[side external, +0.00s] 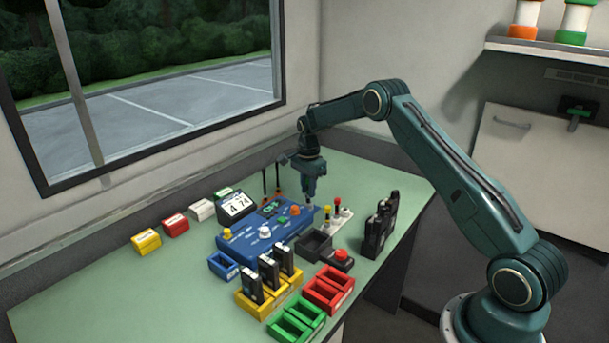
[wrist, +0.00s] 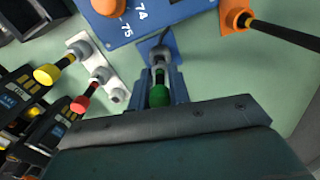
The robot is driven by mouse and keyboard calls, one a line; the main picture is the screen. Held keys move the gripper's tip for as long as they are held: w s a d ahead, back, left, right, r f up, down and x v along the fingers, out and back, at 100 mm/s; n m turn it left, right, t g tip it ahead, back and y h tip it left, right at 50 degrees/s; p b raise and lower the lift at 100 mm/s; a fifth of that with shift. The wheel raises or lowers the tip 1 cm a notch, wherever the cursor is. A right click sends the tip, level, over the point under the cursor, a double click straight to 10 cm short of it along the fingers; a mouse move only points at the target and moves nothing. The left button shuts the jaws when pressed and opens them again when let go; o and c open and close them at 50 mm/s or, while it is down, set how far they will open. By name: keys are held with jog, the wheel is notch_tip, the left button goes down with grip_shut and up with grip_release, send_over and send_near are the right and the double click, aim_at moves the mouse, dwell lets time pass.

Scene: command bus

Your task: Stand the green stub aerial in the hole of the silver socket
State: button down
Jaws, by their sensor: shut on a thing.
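My gripper (wrist: 161,82) is shut on the green stub aerial (wrist: 158,96), whose green end shows between the fingers in the wrist view. The silver socket (wrist: 160,54) shows just beyond the fingertips, on a blue base beside the blue console. The aerial's far end lines up with the socket in this view, but I cannot tell whether it is in the hole or above it. In the side view my gripper (side external: 311,196) points down at the console's far right corner; the aerial and socket are not clear there.
A white rack (wrist: 112,84) with a yellow and a red aerial stands left of my gripper in the wrist view. An orange socket (wrist: 235,17) with a long black aerial is at right. The blue console (side external: 245,243) and black radios (side external: 378,228) are close by.

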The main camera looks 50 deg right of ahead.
jog(key=shift+f, duration=0.95)
dwell(0.4)
jog(key=c, duration=0.9)
grip_release()
jog(key=shift+r, duration=0.1)
jog(key=shift+r, duration=3.45)
